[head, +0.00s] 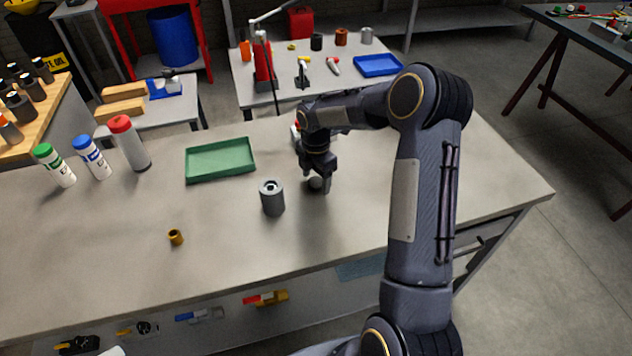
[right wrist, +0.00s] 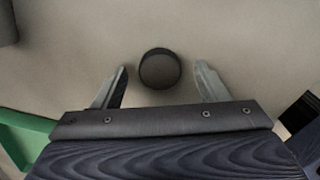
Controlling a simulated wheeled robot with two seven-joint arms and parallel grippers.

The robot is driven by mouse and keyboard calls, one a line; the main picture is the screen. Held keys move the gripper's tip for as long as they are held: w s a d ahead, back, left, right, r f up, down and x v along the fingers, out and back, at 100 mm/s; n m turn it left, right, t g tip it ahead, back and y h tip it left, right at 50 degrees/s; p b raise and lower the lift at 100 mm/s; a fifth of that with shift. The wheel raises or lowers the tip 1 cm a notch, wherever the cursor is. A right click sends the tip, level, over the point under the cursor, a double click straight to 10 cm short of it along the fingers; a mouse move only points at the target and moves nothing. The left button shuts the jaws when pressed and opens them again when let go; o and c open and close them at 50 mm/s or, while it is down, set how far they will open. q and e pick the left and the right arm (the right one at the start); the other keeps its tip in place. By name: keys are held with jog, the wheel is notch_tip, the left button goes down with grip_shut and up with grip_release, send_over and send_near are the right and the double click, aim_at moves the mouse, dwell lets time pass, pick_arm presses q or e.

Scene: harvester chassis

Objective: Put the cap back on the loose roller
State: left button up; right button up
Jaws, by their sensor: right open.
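The loose roller (head: 272,198), a grey cylinder with a hole in its top, stands upright on the bench. A small dark round cap (head: 316,183) lies on the bench to the right of the roller. My right gripper (head: 315,187) points down over the cap. In the right wrist view the cap (right wrist: 159,68) is a dark disc between the open fingertips (right wrist: 161,72), with a gap on each side. A dark grey shape at the top left of that view looks like the roller (right wrist: 8,24). My left gripper is not in view.
A green tray (head: 220,178) lies behind the roller to the left. A small brass bushing (head: 176,237) lies at the front left. Several bottles, including a red-topped one (head: 130,145), stand at the far left. The bench top (head: 240,240) in front of the roller is clear.

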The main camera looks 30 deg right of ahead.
jog(key=shift+f, duration=0.3)
jog(key=c, duration=1.1)
jog(key=shift+o, duration=0.2)
